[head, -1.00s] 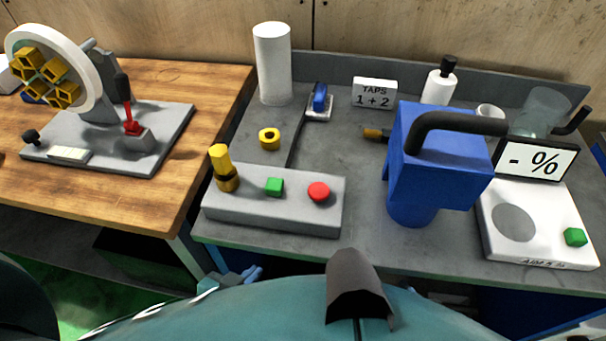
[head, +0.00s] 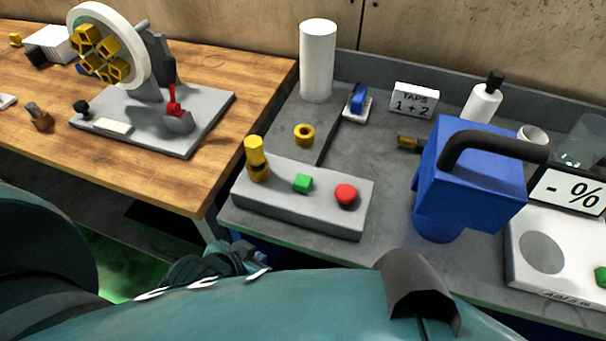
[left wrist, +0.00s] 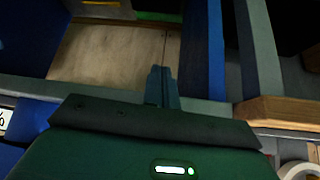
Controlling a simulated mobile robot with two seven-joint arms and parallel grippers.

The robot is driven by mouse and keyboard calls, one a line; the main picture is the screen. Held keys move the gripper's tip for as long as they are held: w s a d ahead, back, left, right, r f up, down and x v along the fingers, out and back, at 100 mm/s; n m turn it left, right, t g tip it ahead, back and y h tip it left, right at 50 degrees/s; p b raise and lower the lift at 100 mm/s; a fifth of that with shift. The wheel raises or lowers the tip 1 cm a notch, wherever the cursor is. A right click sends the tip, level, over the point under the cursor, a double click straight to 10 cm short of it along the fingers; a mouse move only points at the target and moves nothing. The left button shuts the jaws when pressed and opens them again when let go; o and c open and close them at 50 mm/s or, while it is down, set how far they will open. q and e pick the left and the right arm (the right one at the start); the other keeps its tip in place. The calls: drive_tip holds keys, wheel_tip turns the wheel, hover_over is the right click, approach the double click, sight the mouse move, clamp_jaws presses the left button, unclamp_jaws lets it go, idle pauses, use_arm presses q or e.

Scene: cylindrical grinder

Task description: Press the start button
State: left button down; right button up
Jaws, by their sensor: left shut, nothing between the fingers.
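A grey control box (head: 290,206) sits at the front left of the grey bench in the head view. No lettering on the buttons can be read. My left gripper (head: 258,258) shows partly at the front edge of the bench, in front of and below the box, apart from the buttons. In the left wrist view its two fingers (left wrist: 161,88) are together and empty. My right gripper is not in view.
A blue jug-like container (head: 468,185) with a black handle stands right of the box. A white scale (head: 560,265) with another green button is beyond it. A grinder-like fixture (head: 150,115) stands on the wooden table (head: 240,90) at left. A gap separates the two tables.

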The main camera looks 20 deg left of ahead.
use_arm(q)
wheel_tip(320, 180, up, 6)
drive_tip(key=s+a+g, duration=0.1)
drive_tip(key=g, duration=0.1)
drive_tip(key=w+d+r+m+h, duration=0.1)
drive_tip(key=w+d+m, duration=0.1)
drive_tip(key=w+d+r+m+h, duration=0.1)
drive_tip(key=w+d+r+m, duration=0.1)
drive_tip(key=w+d+r+m+t, duration=0.1)
drive_tip(key=w+d+r+m, duration=0.1)
drive_tip(key=m, duration=0.1)
drive_tip(key=shift+w+r+h+p, duration=0.2)
drive_tip(key=shift+w+h+p, duration=0.05)
drive_tip(key=shift+h+p, duration=0.15)
drive_tip(key=w+d+r+m, duration=0.1)
drive_tip(key=m, duration=0.1)
drive_tip(key=w+d+r+m+h, duration=0.1)
drive_tip(key=r+m, duration=0.1)
drive_tip(key=w+d+r+m+h, duration=0.1)
drive_tip(key=w+r+m, duration=0.1)
drive_tip(key=shift+w+r, duration=0.1)
drive_tip(key=w+a+r+m+h, duration=0.1)
drive_tip(key=w+a+r+m, duration=0.2)
drive_tip(key=r, duration=0.3)
drive_tip(key=shift+w+a+r+m+g, duration=0.35)
drive_tip(key=shift+w+m+g, duration=0.1)
drive_tip(key=shift+m, duration=0.35)
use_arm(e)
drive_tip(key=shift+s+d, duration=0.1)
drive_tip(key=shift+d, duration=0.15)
